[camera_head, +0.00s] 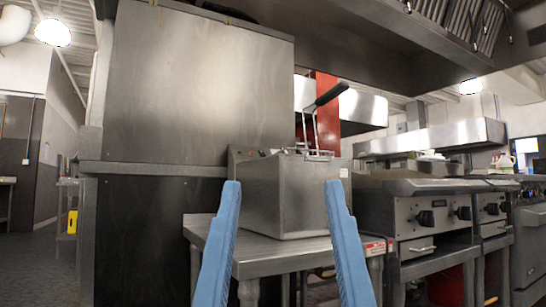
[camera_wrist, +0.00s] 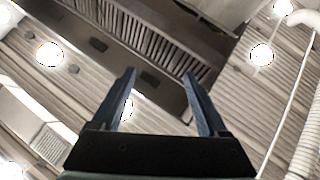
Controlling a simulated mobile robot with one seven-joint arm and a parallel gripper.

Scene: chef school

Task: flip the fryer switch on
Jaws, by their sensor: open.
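In the wrist view my gripper (camera_wrist: 159,74) points at the ceiling.
A tall steel cabinet (camera_head: 195,85) stands left of the fryer. A griddle with black knobs (camera_head: 433,215) stands close on its right. A vent hood (camera_head: 400,45) hangs above, also in the wrist view (camera_wrist: 155,50). Open floor (camera_head: 45,262) lies at the far left.

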